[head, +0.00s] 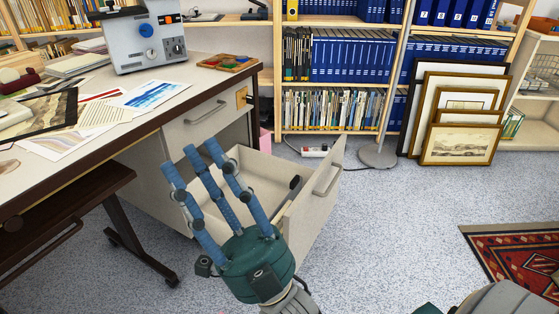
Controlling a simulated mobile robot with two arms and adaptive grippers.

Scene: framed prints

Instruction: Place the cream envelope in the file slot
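My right gripper (190,156) has a green palm and blue fingers. The fingers are extended and apart with nothing between them, in front of the open drawer (325,195) of the desk. The gripper hides part of the drawer's inside. A cream sheet with fine lines (106,116) lies among papers on the desk top; I cannot tell if it is the cream envelope. I cannot make out a distinct file slot. My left gripper is not in view.
The desk (130,128) carries papers, a grey device (146,42) and a small tray (228,62). Shelves of blue binders (350,55) stand behind. Framed prints (460,143) lean at the right. A lamp base (378,154) and patterned rug (520,255) are on the floor.

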